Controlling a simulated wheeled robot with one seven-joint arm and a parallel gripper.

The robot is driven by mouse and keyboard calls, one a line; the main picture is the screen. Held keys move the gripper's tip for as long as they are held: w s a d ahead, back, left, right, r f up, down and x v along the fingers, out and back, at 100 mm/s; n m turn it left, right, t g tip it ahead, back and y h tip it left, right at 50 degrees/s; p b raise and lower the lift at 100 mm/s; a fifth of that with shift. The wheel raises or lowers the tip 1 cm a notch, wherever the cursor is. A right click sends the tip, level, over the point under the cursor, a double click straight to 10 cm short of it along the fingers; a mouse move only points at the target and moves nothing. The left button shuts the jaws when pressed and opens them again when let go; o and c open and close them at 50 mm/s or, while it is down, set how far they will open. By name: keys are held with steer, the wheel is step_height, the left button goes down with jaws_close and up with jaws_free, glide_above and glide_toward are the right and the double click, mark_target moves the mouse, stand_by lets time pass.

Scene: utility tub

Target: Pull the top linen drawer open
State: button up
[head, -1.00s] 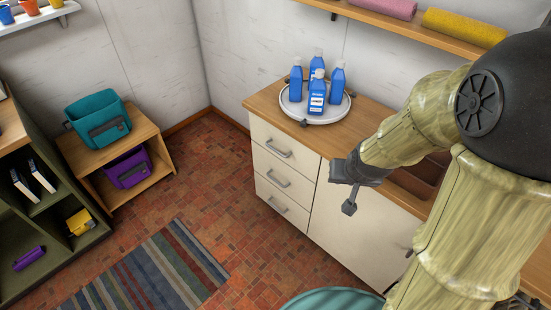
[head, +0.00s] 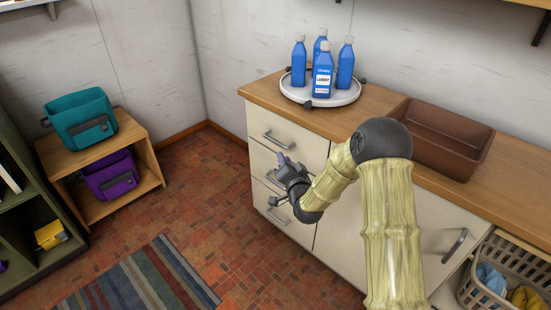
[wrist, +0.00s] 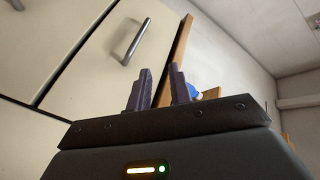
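The top drawer (head: 305,145) is at the upper left of the cream cabinet, under the wooden counter. It looks shut. Its grey bar handle (head: 278,141) is clear in the head view, and the handle also shows in the wrist view (wrist: 136,42), beyond the fingers. My gripper (head: 282,160) is in front of the drawers, below and close to the top handle, and partly covers the middle drawer. In the wrist view, my gripper (wrist: 160,90) has its two dark fingers apart with nothing between them. The handle lies up and left of the fingers, not between them.
A round white tray (head: 348,97) with several blue bottles (head: 323,80) stands on the counter (head: 258,92). A brown bin (head: 440,140) sits farther right. A laundry basket (head: 500,262) is at lower right. Tiled floor left of the drawers is clear, with a striped rug (head: 150,280).

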mark_target(276, 141)
step_height(276, 141, down, 12)
steer(key=m+t+h+b, duration=0.1)
steer(key=m+t+b, duration=0.4)
steer(key=b, duration=0.3)
steer(key=shift+a+r+m, duration=0.25)
steer(key=shift+a+m, duration=0.15)
steer(key=shift+a, duration=0.05)
steer(key=shift+w, duration=0.2)
steer(key=b+x, duration=0.2)
steer(key=x, duration=0.6)
steer(key=b+x, duration=0.2)
steer(key=x, duration=0.7)
steer(key=shift+d+r, duration=0.15)
steer(key=shift+r, duration=0.1)
jaws_close()
